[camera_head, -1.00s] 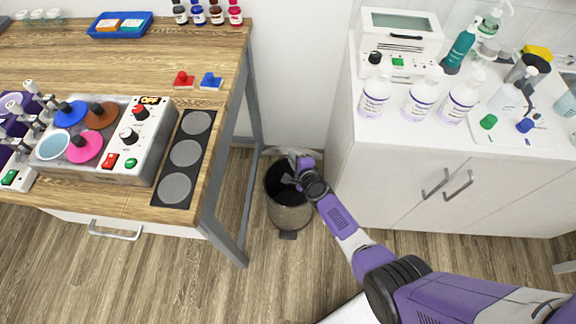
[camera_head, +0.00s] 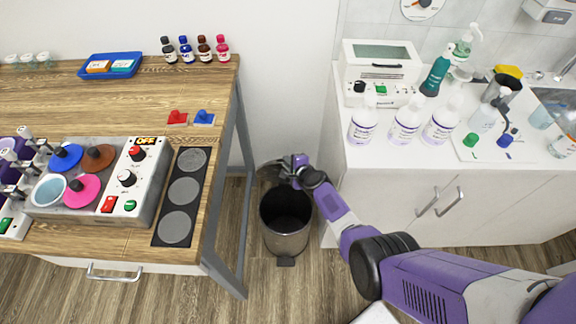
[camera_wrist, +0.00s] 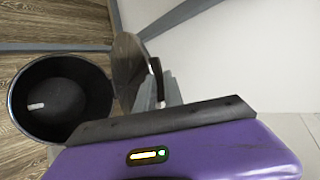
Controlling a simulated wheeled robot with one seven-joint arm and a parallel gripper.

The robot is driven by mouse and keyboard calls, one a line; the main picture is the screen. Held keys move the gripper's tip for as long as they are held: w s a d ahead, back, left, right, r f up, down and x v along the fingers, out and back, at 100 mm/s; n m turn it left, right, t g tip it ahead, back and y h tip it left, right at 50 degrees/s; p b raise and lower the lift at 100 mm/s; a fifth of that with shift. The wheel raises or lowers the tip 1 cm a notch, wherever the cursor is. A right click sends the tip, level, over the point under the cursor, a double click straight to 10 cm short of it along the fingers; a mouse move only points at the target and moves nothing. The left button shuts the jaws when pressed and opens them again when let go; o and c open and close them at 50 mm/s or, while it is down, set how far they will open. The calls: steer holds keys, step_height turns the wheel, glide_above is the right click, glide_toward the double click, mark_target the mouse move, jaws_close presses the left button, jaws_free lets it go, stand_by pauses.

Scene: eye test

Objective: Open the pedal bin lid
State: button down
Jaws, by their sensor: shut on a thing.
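The pedal bin (camera_head: 287,242) is a metal cylinder standing on the floor between the wooden table and the white cabinet. Its pedal (camera_head: 286,261) is at the front base. Its lid (camera_head: 268,171) is raised at the back and the dark inside shows. In the wrist view the lid (camera_wrist: 127,68) stands steeply up beside the round opening of the bin (camera_wrist: 98,82). My gripper (camera_head: 291,171) is at the raised lid, behind the opening. In the wrist view my gripper (camera_wrist: 158,88) is shut on the lid's edge. The exact contact is partly hidden.
The wooden table (camera_head: 95,98) with its grey leg is close on the left. The white cabinet (camera_head: 380,198) is close on the right, with bottles on top. A small pale thing (camera_wrist: 36,106) shows inside the bin. The wall is close behind; the floor in front is clear.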

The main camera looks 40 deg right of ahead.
steer(key=shift+w+r, duration=0.1)
steer(key=c, duration=1.6)
jaws_free()
steer(key=p+v, duration=0.6)
steer(key=v, duration=0.2)
steer(key=shift+d, duration=0.1)
